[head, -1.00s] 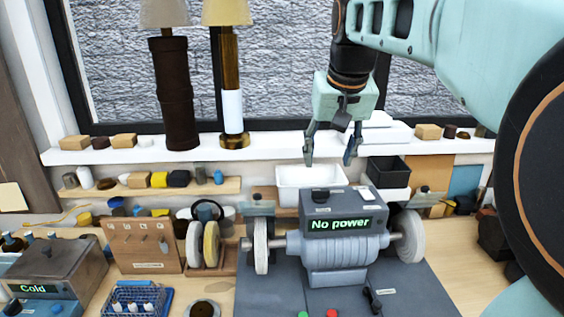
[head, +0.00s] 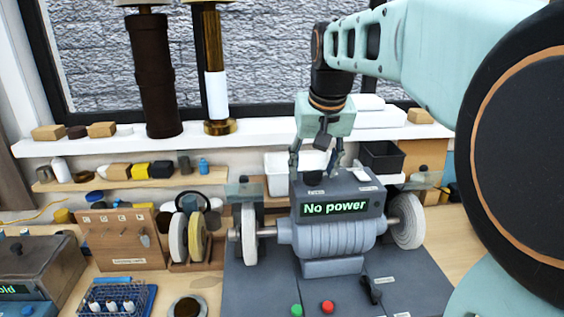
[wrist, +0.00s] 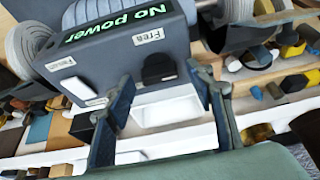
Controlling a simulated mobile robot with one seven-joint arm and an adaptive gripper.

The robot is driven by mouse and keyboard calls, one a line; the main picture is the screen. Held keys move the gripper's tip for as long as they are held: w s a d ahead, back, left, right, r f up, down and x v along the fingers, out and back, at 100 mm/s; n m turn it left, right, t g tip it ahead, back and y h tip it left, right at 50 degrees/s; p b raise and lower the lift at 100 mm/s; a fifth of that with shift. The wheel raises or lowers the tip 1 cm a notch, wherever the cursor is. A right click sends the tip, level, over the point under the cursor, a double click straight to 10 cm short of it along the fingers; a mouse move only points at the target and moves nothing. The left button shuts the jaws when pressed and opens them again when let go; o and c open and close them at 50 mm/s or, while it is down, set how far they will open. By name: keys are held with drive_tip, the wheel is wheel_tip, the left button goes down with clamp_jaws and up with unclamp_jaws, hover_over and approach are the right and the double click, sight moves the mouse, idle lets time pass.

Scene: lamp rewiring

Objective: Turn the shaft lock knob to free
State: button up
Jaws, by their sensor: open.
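The grey bench grinder (head: 330,240) stands on a dark mat, with a green "No power" display on its housing. A small black knob (wrist: 158,69) sits on top of the housing, beside a white label reading "Free" (wrist: 148,36). In the head view the knob (head: 315,177) shows small and dark at the top left of the housing. Which way it is turned I cannot tell. My gripper (head: 314,165) is open above the housing. In the wrist view the knob appears between the fingertips of my gripper (wrist: 163,82), apparently without contact.
A white block (wrist: 80,89) and another label (wrist: 68,62) are on the housing's other side. Grinding wheels (head: 249,232) flank the body. A white bin (head: 283,178) and a black bin (head: 382,158) stand behind. A black lever (head: 371,290) is in front.

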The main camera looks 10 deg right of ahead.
drive_tip(key=c, duration=1.2)
drive_tip(key=shift+o, duration=0.2)
drive_tip(key=shift+n, duration=0.4)
drive_tip(key=n+y, duration=0.1)
drive_tip(key=n, duration=0.2)
drive_tip(key=shift+d+n+y, duration=0.15)
drive_tip(key=shift+n+y, duration=0.15)
drive_tip(key=shift+y, duration=0.1)
drive_tip(key=n+g+y+p, duration=0.1)
drive_tip(key=n, duration=0.3)
drive_tip(key=shift+w+d+n, duration=0.1)
drive_tip(key=shift+n, duration=0.2)
drive_tip(key=n+g+p, duration=0.1)
drive_tip(key=n, duration=0.2)
drive_tip(key=n+g+y+p, duration=0.1)
drive_tip(key=n, duration=0.2)
drive_tip(key=shift+w+d+r, duration=0.1)
drive_tip(key=shift+n+g+y+p, duration=0.3)
drive_tip(key=shift+n+g+p, duration=0.4)
drive_tip(key=shift+n, duration=0.7)
